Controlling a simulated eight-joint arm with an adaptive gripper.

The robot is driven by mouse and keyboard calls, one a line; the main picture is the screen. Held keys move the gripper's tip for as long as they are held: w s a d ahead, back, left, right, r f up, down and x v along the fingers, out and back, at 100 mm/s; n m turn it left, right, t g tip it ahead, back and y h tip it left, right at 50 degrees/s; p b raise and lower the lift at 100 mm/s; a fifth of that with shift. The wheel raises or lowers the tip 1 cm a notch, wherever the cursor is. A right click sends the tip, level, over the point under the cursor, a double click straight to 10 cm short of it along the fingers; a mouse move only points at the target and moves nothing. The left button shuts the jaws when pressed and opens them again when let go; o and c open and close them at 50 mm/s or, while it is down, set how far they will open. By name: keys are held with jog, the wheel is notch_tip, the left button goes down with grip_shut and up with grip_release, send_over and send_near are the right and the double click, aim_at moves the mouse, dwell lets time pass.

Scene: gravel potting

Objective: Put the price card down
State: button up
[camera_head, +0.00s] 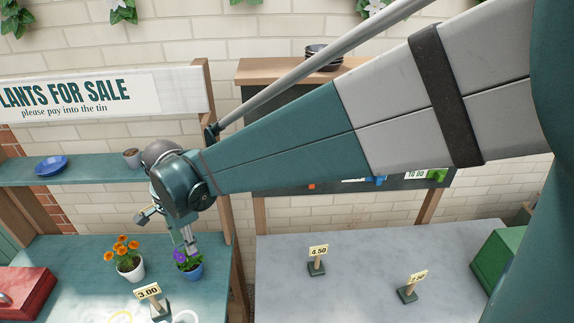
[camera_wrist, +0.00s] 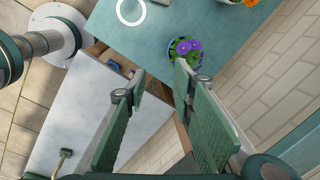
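Several price cards on dark stands show in the head view. The card reading 3.00 (camera_head: 148,292) stands on the teal bench (camera_head: 70,250). The card reading 4.50 (camera_head: 318,252) and a tilted card that seems to read 7.50 (camera_head: 418,277) stand on the grey table (camera_head: 350,285). My gripper (camera_head: 189,245) hangs over the teal bench's right part, in front of the purple-flowered blue pot (camera_head: 190,270). In the wrist view my gripper (camera_wrist: 159,78) is open, with no card between its fingers. A stand (camera_wrist: 64,155) shows at the lower left there.
An orange-flowered white pot (camera_head: 130,266) stands left of the blue pot. A red box (camera_head: 25,292) is at the far left and a green box (camera_head: 500,258) at the right. A pale ring (camera_wrist: 130,12) lies on the bench. The middle of the grey table is mostly clear.

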jog(key=d+r+n+t, duration=0.15)
jog(key=d+r, duration=0.25)
jog(key=d, duration=0.8)
jog(key=d+r+n+t, duration=0.1)
jog(key=d+r+n, duration=0.3)
jog(key=d, duration=0.8)
jog(key=s+d+n+t, duration=0.1)
jog(key=s+d, duration=0.2)
jog(key=d, duration=0.4)
jog(key=s+d+n+t, duration=0.1)
jog(key=s+d, duration=0.3)
jog(key=d, duration=0.4)
jog(key=s+d+r+n+t+h, duration=0.1)
jog(key=s+d+n, duration=0.2)
jog(key=d, duration=0.4)
jog(key=shift+s+d, duration=0.15)
jog(key=shift+s, duration=0.1)
jog(key=shift+t, duration=0.25)
